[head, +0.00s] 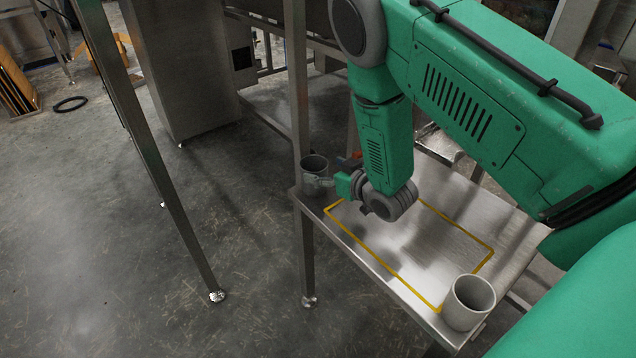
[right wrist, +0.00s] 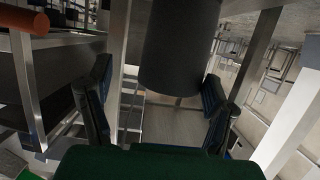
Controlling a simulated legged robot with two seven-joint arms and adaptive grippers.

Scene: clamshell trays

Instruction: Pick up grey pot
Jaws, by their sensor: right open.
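One grey pot (head: 314,170) stands upright at the far left corner of the metal table, outside the yellow outline. A second, lighter grey pot (head: 468,304) stands upright at the near right corner. My right gripper (head: 335,184) is at the far pot, just to its right; its fingers are small and partly hidden here. In the right wrist view the fingers of the right gripper (right wrist: 158,95) are spread apart, with the dark grey pot (right wrist: 178,48) between and ahead of them. No contact can be made out. My left gripper is not in view.
The metal table (head: 425,235) has a yellow rectangle (head: 384,266) marked on it, and the area inside looks empty. A metal post (head: 298,120) rises right beside the far pot. Another post (head: 150,160) stands further left on open concrete floor.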

